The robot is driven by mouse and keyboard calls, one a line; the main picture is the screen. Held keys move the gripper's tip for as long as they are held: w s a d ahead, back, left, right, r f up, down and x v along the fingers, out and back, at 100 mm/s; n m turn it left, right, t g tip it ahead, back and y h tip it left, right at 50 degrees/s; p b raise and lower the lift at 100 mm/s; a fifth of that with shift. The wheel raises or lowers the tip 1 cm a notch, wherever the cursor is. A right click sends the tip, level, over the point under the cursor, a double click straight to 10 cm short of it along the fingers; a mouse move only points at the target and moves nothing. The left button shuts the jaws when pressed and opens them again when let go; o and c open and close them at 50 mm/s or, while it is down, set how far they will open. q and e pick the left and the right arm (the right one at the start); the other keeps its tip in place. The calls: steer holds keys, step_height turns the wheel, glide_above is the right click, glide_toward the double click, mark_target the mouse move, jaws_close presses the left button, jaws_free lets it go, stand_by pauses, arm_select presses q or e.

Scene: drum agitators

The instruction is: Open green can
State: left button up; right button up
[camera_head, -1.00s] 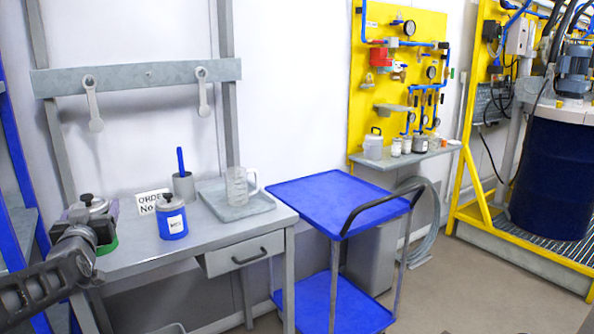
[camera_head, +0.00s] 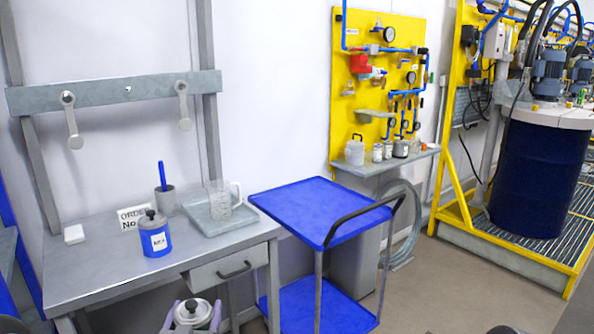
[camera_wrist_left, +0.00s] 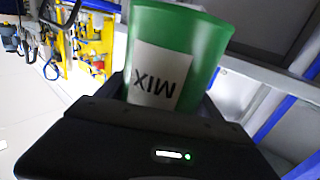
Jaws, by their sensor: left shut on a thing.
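The green can (camera_wrist_left: 175,50) shows in the left wrist view, with a white MIX label that reads upside down there. My left gripper (camera_head: 192,318) is shut on it. In the head view they are at the bottom edge, in front of the table, with pale purple fingers on either side of the can's grey lid (camera_head: 186,317). The lid has a black knob and appears seated on the can. The can's green body is mostly hidden in the head view. My right gripper is not in view.
A grey table (camera_head: 95,270) holds a blue can (camera_head: 156,243) with a lid, a grey tray (camera_head: 245,222) with a clear jug (camera_head: 217,200), a cup (camera_head: 166,203) and a small white block (camera_head: 74,234). A blue cart (camera_head: 300,205) stands to the right. The table's left part is mostly clear.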

arm_select(q)
steer(key=shift+m+h, duration=0.3)
steer(key=shift+h, duration=0.2)
steer(key=d+f, duration=0.1)
steer(key=s+d+f+p, duration=0.1)
steer(key=d+f, duration=0.1)
steer(key=shift+s, duration=0.1)
steer(key=s+d+f+m+g+h, duration=0.2)
steer(key=s+d+f+m+h, duration=0.1)
steer(key=d, duration=0.4)
steer(key=s+d+f+m+g+h, duration=0.2)
steer(key=s+d+f+m+h, duration=0.1)
steer(key=s+d+m+h, duration=0.2)
steer(key=s+d+h, duration=0.2)
steer(key=d+h, duration=0.1)
steer(key=shift+s+d+f+h, duration=0.25)
steer(key=shift+s+f+h, duration=0.05)
steer(key=shift+f, duration=0.1)
